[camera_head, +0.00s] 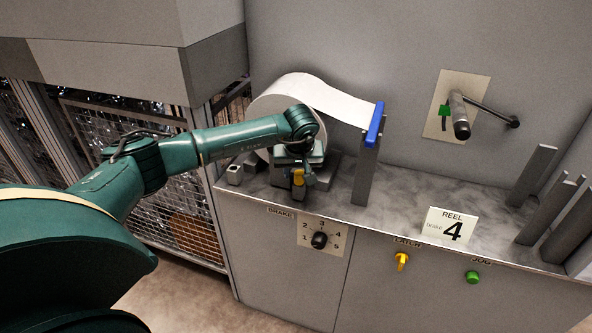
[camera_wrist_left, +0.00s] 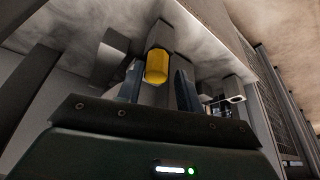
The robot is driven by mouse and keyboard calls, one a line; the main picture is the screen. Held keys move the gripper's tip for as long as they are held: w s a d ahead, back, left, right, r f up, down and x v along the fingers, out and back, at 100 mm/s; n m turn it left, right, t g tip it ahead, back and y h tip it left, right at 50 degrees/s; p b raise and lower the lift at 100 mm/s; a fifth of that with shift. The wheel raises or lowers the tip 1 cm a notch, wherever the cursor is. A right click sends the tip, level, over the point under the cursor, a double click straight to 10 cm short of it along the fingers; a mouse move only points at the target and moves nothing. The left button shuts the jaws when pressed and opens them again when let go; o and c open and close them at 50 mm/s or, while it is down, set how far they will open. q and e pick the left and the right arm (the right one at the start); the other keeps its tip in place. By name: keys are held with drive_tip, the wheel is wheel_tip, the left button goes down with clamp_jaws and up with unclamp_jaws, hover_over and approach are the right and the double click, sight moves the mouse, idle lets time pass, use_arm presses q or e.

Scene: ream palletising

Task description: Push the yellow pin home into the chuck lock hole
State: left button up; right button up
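The yellow pin (camera_head: 298,178) is at the front of the machine's bench, below the paper roll; its rounded end (camera_wrist_left: 157,67) faces the left wrist camera. My left gripper (camera_head: 299,172) is at the pin. In the left wrist view its two dark fingers (camera_wrist_left: 158,88) stand apart on either side of the pin, with a visible gap, so it looks open. A grey block (camera_wrist_left: 160,33) shows behind the pin. The chuck lock hole cannot be made out, and how deep the pin sits cannot be told. My right gripper is not in view.
The white paper roll (camera_head: 292,92) stands behind my left wrist, its web running to a blue-topped post (camera_head: 367,165). The bench front has a brake knob (camera_head: 319,240), yellow latch knob (camera_head: 402,260) and green jog button (camera_head: 473,277). A "REEL 4" card (camera_head: 449,229) stands right.

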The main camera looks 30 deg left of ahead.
use_arm(q)
drive_tip(key=v, duration=1.3)
